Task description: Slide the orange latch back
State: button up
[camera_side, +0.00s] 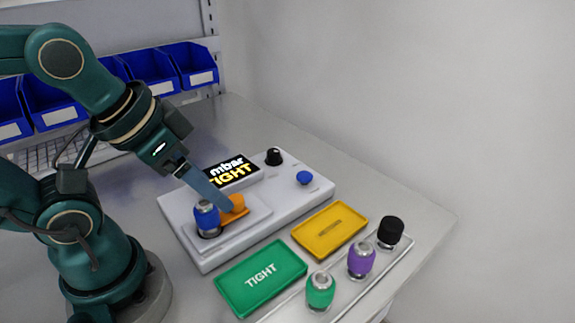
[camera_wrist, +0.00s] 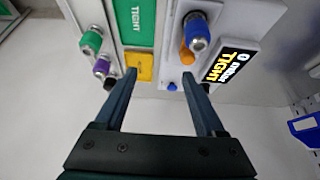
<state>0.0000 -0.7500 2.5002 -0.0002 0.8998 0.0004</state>
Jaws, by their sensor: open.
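The orange latch (camera_side: 236,204) sits on the grey tester, beside a blue-banded fitting (camera_side: 206,216) standing in its nest. In the wrist view the latch (camera_wrist: 187,54) shows just beyond the tip of the right-hand finger, with the blue-banded fitting (camera_wrist: 197,34) farther up. My gripper (camera_side: 226,208) is over the tester with its fingertips close to the latch; I cannot tell whether they touch it. In the wrist view my gripper (camera_wrist: 159,80) is open, with nothing between its fingers. A finger partly hides the latch in the side view.
The tester (camera_side: 290,212) has a display reading TIGHT (camera_side: 231,171), a black knob (camera_side: 273,157) and a blue button (camera_side: 304,178). A green TIGHT tray (camera_side: 262,278) and a yellow tray (camera_side: 330,230) lie in front. Green, purple and black fittings stand on a rack (camera_side: 345,300).

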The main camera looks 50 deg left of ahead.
jog(key=shift+c, duration=0.4)
jog(key=m+g, duration=0.5)
jog(key=m, duration=0.4)
send_over(235, 198)
jog(key=f, duration=0.3)
jog(key=shift+w+d+f, duration=0.1)
jog(key=shift+d+f, duration=0.1)
jog(key=shift+a+f+g, duration=0.15)
jog(key=shift+f+g, duration=0.15)
jog(key=shift+f, duration=2.6)
